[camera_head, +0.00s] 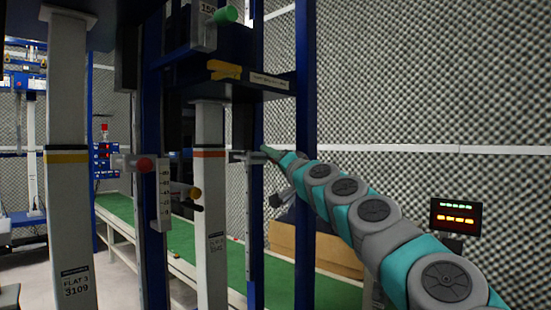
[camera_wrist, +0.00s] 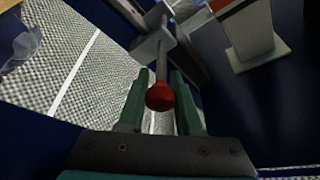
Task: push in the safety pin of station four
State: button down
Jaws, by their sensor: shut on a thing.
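In the wrist view, my gripper (camera_wrist: 160,78) has its two green fingers on either side of a safety pin with a red ball knob (camera_wrist: 160,96). The pin's grey rod runs away from me to a grey block (camera_wrist: 152,46). My gripper is shut on the pin. In the head view, my gripper (camera_head: 268,152) is beside a grey bracket (camera_head: 248,157) at a blue post, and the held knob cannot be made out there. Another red knob (camera_head: 145,164) sits on a nearer bracket to the left. I cannot read a station number four.
Blue uprights (camera_head: 305,90) and grey columns (camera_head: 68,150) stand close to my arm. A white scale plate (camera_head: 164,195) and a green knob (camera_head: 225,15) are on the frame. A green bench (camera_head: 120,207) runs behind. A lit display (camera_head: 456,216) is at right.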

jog(key=shift+w+a, duration=0.75)
jog(key=shift+a, duration=0.1)
jog(key=c, duration=0.9)
grip_release()
jog(key=shift+a, duration=0.1)
jog(key=shift+o, duration=0.2)
jog(key=b+v, duration=0.1)
jog(key=v, duration=0.1)
jog(key=shift+s+f, duration=0.15)
jog(key=shift+s, duration=0.05)
jog(key=shift+v, duration=2.7)
